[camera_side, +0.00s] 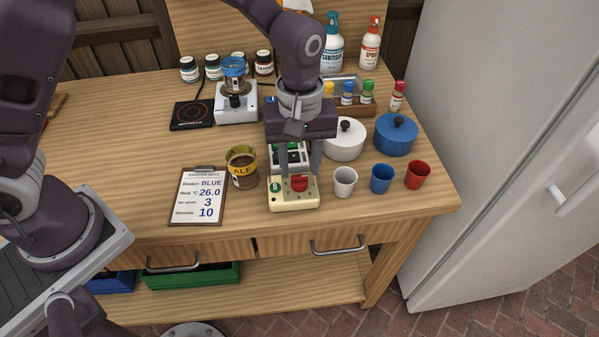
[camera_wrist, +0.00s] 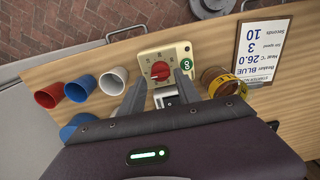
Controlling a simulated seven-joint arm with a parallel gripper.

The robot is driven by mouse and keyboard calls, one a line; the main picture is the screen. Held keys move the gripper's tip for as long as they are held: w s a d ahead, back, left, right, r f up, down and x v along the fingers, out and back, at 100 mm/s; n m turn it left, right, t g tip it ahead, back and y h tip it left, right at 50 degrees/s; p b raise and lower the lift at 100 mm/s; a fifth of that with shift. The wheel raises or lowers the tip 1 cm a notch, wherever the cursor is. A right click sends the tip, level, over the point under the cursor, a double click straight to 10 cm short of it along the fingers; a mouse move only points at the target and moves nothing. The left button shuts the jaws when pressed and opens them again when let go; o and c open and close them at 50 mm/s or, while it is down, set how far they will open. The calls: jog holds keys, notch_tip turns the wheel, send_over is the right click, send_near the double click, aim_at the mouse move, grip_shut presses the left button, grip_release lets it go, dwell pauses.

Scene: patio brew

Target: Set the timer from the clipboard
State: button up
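The timer is a cream box with a red dial and a green button, near the bench's front edge; it shows in the side view (camera_side: 293,204) and the wrist view (camera_wrist: 152,52). The clipboard (camera_side: 198,214) lies left of it and reads Beaker BLUE, Heat 26.0, Stir speed 3, Seconds 10. It shows upside down in the wrist view (camera_wrist: 266,42). My gripper (camera_side: 295,173) is over the timer, fingers pointing down. In the wrist view its two fingers (camera_wrist: 158,84) are spread apart with nothing between them, by the red dial. I cannot tell whether they touch it.
A jar with yellow tape (camera_side: 241,172) stands between clipboard and timer. White (camera_side: 345,181), blue (camera_side: 381,179) and red (camera_side: 417,175) cups stand to the right. Behind are lidded white (camera_side: 344,147) and blue (camera_side: 397,140) pots. The bench front-left is clear.

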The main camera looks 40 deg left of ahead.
aim_at(300, 176)
notch_tip(300, 176, down, 3)
jog(key=shift+f, duration=0.2)
grip_shut()
jog(key=shift+m, duration=0.4)
jog(key=m, duration=0.8)
jog(key=shift+r+m, duration=0.1)
jog(key=shift+m, duration=0.6)
grip_release()
